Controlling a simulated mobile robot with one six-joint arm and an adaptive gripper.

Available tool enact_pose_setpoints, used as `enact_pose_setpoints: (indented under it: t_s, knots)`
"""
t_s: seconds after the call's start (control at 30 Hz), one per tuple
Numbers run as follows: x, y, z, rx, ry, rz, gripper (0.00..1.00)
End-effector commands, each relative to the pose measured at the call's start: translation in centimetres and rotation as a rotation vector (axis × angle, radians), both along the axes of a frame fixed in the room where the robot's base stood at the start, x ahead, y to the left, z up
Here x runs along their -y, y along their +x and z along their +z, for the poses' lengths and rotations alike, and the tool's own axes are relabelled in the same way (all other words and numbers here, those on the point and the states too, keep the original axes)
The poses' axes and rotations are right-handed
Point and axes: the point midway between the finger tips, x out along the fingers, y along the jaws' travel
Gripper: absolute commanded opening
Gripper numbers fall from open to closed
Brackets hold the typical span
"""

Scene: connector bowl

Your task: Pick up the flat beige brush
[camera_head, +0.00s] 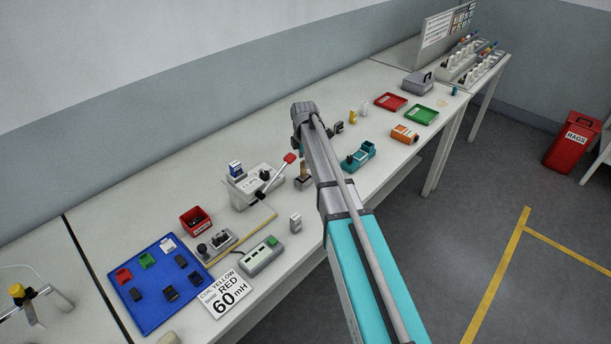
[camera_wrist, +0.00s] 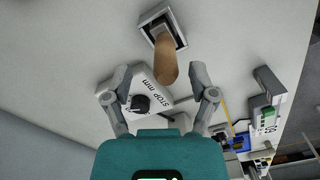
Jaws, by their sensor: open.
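A flat tan-beige handle, which looks like the brush (camera_wrist: 166,58), stands up out of a small square grey holder (camera_wrist: 150,24) in the wrist view. Its rounded end points toward the camera; its lower part is hidden in the holder. In the head view the brush (camera_head: 304,169) stands on the bench just left of my arm. My gripper (camera_wrist: 160,76) is open and empty, with one finger on each side of the handle's end in the picture. I cannot tell how far the fingertips are above it; no contact shows.
A light box with a black knob, marked "STOP mm" (camera_wrist: 140,92), is close by the left finger. In the head view a grey box with a red-knobbed lever (camera_head: 262,184) stands left of the brush, and a teal device (camera_head: 357,157) to the right. Bare bench surrounds the holder.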

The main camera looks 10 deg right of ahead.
Motion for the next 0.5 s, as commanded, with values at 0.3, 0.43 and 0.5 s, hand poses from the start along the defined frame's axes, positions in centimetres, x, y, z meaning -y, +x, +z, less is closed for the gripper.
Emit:
enact_pose_setpoints:
  t_s: [0.3, 0.43, 0.5]
  knots:
    - [-0.4, -0.5, -2.8, 0.000, 0.000, 0.000, 0.74]
    - [-0.4, -0.4, -3.7, 0.000, 0.000, 0.000, 0.74]
    - [-0.4, -0.4, -4.1, 0.000, 0.000, 0.000, 0.74]
